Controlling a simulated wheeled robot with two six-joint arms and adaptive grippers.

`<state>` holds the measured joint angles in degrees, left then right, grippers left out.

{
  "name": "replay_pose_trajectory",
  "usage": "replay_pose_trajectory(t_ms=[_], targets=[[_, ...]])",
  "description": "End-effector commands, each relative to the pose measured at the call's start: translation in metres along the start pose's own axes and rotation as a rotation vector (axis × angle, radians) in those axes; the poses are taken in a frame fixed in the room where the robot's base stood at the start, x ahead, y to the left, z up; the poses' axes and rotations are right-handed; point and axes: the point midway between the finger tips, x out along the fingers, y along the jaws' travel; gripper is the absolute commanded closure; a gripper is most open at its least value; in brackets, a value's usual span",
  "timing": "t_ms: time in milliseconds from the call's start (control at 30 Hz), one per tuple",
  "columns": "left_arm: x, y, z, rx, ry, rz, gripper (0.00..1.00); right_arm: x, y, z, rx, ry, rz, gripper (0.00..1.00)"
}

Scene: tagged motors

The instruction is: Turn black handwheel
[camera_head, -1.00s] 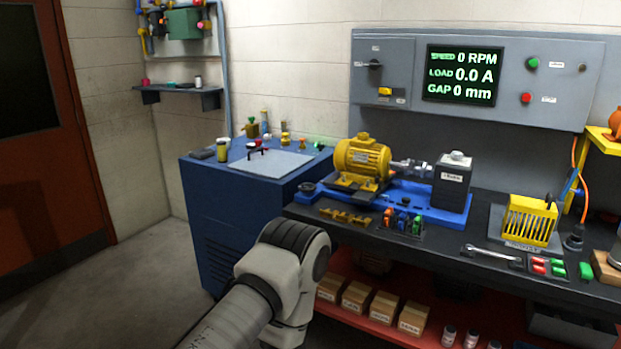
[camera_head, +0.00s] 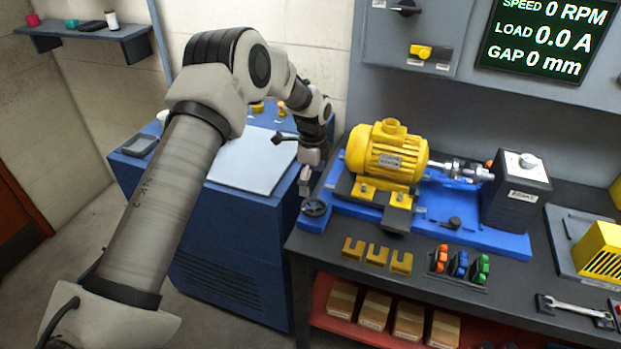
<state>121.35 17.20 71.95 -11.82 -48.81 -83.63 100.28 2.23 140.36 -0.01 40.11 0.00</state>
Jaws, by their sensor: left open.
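The black handwheel (camera_head: 315,208) sits at the left end of the blue motor base (camera_head: 420,232), near the left front corner of the dark bench. My left arm reaches in from the left, and my left gripper (camera_head: 305,186) points down just above and slightly left of the handwheel. The gripper is open and looks apart from the wheel, though the exact gap is hard to judge. Its fingers are small in view and partly overlap each other. My right gripper is not in view.
A yellow motor (camera_head: 386,156) stands on the blue base right of the gripper, coupled to a dark load box (camera_head: 516,188). Yellow shims (camera_head: 377,255) and coloured clamps (camera_head: 460,264) lie in front. A blue cabinet (camera_head: 238,240) stands left, and a display (camera_head: 541,40) hangs above.

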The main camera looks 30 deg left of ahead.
Motion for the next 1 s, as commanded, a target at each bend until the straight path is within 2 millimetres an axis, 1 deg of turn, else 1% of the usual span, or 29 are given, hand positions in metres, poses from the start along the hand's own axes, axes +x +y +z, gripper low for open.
replay_pose_trajectory(t_ms=[167, 300, 400, 500, 667, 700, 767, 800, 867, 900, 967, 1000], targets=[[0.028, 0.002, 0.0, -0.001, -0.001, 0.005, 0.0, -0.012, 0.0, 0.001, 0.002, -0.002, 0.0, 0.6], [0.056, 0.002, 0.0, -0.002, -0.001, 0.005, 0.0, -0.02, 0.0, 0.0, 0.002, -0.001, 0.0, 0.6], [0.069, 0.001, 0.0, -0.002, -0.001, 0.003, 0.0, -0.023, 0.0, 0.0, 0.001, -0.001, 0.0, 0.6], [0.075, 0.001, -0.001, -0.003, 0.0, 0.001, 0.0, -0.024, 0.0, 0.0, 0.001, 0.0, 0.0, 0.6], [0.076, 0.001, -0.001, -0.003, 0.0, 0.0, 0.0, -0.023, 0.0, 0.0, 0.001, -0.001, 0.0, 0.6], [0.076, 0.001, -0.001, -0.003, 0.0, 0.0, 0.04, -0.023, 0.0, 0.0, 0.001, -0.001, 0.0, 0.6], [0.076, 0.001, -0.001, -0.003, 0.0, 0.001, 0.25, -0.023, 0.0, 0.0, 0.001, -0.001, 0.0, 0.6], [0.076, 0.001, -0.001, -0.003, 0.0, 0.001, 0.39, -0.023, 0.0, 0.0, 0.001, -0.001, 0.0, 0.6], [0.076, 0.001, -0.001, -0.003, 0.0, 0.001, 0.6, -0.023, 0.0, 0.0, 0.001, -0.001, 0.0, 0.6], [0.076, 0.001, -0.001, -0.003, 0.0, 0.001, 0.73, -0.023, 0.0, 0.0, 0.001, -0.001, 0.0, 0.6], [0.077, 0.001, -0.001, -0.003, 0.0, 0.001, 0.81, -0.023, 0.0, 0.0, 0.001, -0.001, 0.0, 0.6], [0.077, 0.001, -0.001, -0.003, 0.0, 0.001, 0.88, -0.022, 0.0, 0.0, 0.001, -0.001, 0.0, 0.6]])
